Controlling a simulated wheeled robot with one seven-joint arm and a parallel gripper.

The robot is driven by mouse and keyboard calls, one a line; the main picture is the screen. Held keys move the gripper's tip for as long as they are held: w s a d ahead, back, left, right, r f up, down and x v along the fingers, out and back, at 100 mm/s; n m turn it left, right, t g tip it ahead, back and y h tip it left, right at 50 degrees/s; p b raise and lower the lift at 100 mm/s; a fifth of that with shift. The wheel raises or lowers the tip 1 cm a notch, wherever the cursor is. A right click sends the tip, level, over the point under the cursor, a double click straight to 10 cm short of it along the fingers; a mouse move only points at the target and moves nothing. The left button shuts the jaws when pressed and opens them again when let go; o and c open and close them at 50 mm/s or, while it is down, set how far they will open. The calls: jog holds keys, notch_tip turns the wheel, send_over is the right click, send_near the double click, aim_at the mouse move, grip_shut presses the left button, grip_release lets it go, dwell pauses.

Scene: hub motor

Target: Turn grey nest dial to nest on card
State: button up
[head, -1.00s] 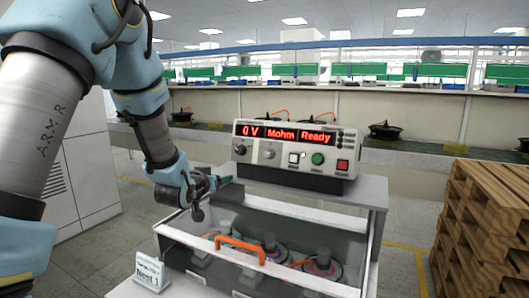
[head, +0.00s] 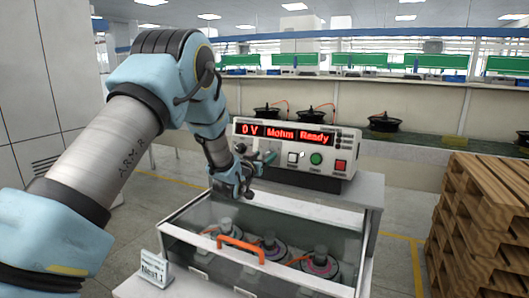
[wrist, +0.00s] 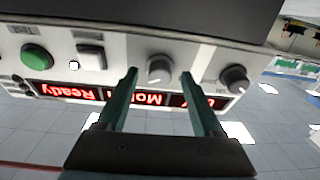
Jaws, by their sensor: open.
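The tester (head: 296,153) shows red text "0 V", "Mohm" and "Ready". Its light grey dial (wrist: 159,69) shows upside down in the wrist view, between the fingertips of my open gripper (wrist: 159,75). I cannot tell whether the fingers touch it. A darker dial (wrist: 235,78) sits to its right in that view. The white card (head: 153,268) stands at the front left and seems to read "Nest 1". The dial's setting is not readable.
A clear-walled case with an orange handle (head: 240,248) stands below the tester, holding several motors (head: 270,246). A green button (head: 316,158) and red button (head: 340,165) are on the panel's right. Wooden pallets (head: 490,225) are stacked at the right.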

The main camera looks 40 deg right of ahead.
jog(key=shift+w+d, duration=0.2)
jog(key=shift+d, duration=0.15)
grip_shut()
dwell(0.4)
